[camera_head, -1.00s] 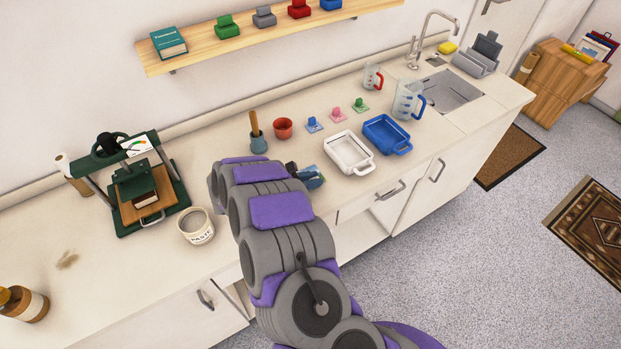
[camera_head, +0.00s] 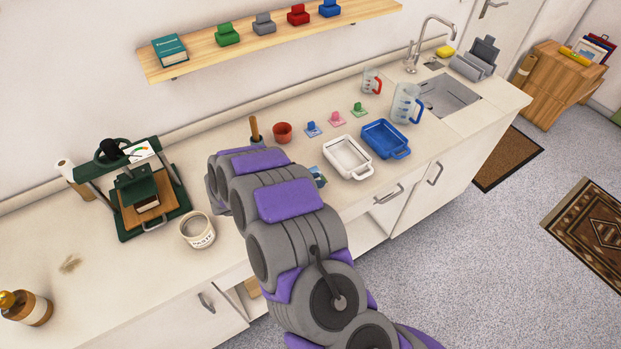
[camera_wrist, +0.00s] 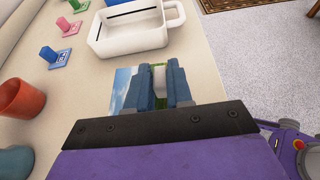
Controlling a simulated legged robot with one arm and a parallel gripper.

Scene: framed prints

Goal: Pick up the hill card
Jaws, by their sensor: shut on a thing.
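The hill card, with a blue sky and green patches, shows in the wrist view (camera_wrist: 122,88) under and beside the fingers. A corner of it shows past my arm in the head view (camera_head: 319,177), by the counter's front edge. My gripper (camera_wrist: 158,88) is shut, its two blue-grey fingers on either side of a pale block at the card. The fingers hide the middle of the card. Whether the card touches the counter I cannot tell. In the head view my arm hides the gripper.
A white tray (camera_head: 347,158) stands close by the card, with a blue tray (camera_head: 386,139) beyond. Small blue (camera_head: 313,129), pink (camera_head: 337,119) and green (camera_head: 358,109) pieces stand behind. A red cup (camera_head: 282,132) and paste tub (camera_head: 197,229) are near my arm.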

